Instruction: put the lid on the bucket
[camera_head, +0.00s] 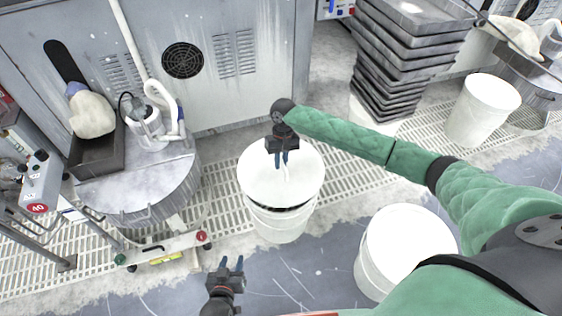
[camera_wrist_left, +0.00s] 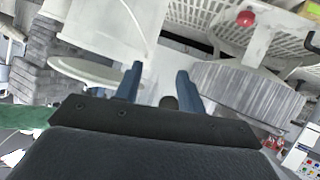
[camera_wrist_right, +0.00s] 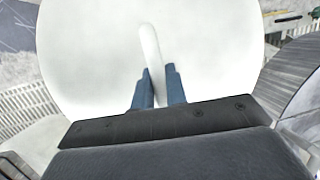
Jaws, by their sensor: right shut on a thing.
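The white bucket (camera_head: 277,226) stands on the grated floor in the middle of the head view. The round white lid (camera_head: 257,184) is over its mouth, with a dark gap showing along the near edge. My right gripper (camera_head: 281,164) is shut on the lid's upright handle (camera_wrist_right: 150,45). The lid fills much of the right wrist view (camera_wrist_right: 90,60). My left gripper (camera_head: 231,264) is open and empty, nearer than the bucket and to its lower left. In the left wrist view, the bucket (camera_wrist_left: 110,25) and lid (camera_wrist_left: 85,72) show beyond its open fingers.
Another white bucket (camera_head: 372,264) stands at the lower right, and one more (camera_head: 484,110) is at the far right. A stack of grey trays (camera_head: 405,70) stands behind. A metal drum (camera_head: 150,195) and a machine cabinet (camera_head: 270,50) are left and behind. A small bar with coloured ends (camera_head: 163,248) lies left.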

